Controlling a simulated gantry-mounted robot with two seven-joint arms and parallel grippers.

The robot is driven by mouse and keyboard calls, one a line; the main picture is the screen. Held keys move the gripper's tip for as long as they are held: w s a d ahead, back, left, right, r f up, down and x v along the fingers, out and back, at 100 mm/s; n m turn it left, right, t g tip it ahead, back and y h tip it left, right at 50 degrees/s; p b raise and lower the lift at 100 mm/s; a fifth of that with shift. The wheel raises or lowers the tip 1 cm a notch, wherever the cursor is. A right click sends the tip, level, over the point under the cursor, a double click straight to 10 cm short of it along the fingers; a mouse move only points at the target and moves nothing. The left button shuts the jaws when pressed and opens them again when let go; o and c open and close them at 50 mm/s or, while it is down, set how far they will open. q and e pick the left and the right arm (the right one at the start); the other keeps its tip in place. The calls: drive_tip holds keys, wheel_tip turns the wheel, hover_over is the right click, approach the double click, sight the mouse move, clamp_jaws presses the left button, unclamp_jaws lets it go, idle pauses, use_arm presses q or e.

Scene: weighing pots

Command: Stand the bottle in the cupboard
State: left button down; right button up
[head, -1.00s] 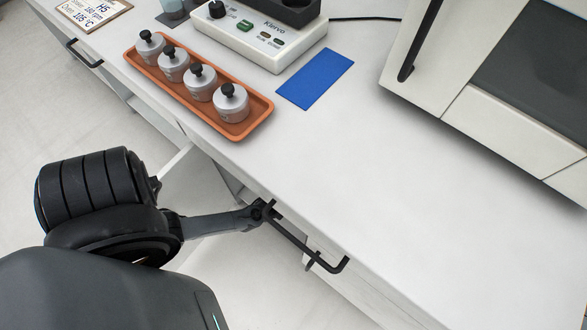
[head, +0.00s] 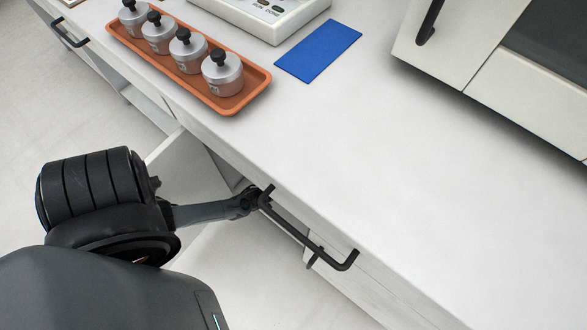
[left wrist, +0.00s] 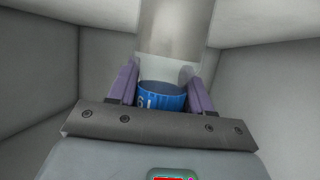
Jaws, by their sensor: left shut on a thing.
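In the left wrist view, my left gripper (left wrist: 160,76) has its two purple fingers on either side of a bottle. The bottle (left wrist: 175,30) has a greyish, see-through body and a blue band with white marks between the fingers. Its far end runs out of the top of the picture. Plain grey walls of the cupboard (left wrist: 45,70) surround it; whether the bottle touches a surface there cannot be told. In the head view, my left arm reaches under the counter's front edge beside a black bar handle, and the bottle is hidden. My right gripper is not in view.
An orange tray (head: 258,88) with several grey lidded pots (head: 222,75) stands on the counter (head: 390,170). The black bar handle (head: 310,243) juts from the front.

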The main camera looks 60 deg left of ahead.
use_arm(q)
drive_tip(key=shift+r, duration=0.1)
drive_tip(key=shift+c, duration=2.4)
unclamp_jaws()
drive_tip(key=shift+f, duration=0.2)
drive_tip(key=shift+r, duration=0.25)
drive_tip(key=shift+s+r+p, duration=0.2)
drive_tip(key=shift+s+p, duration=0.1)
drive_tip(key=shift+p, duration=0.25)
drive_tip(key=p+v, duration=0.4)
drive_tip(key=v, duration=0.2)
drive_tip(key=shift+s, duration=0.35)
drive_tip(key=shift+d, duration=0.15)
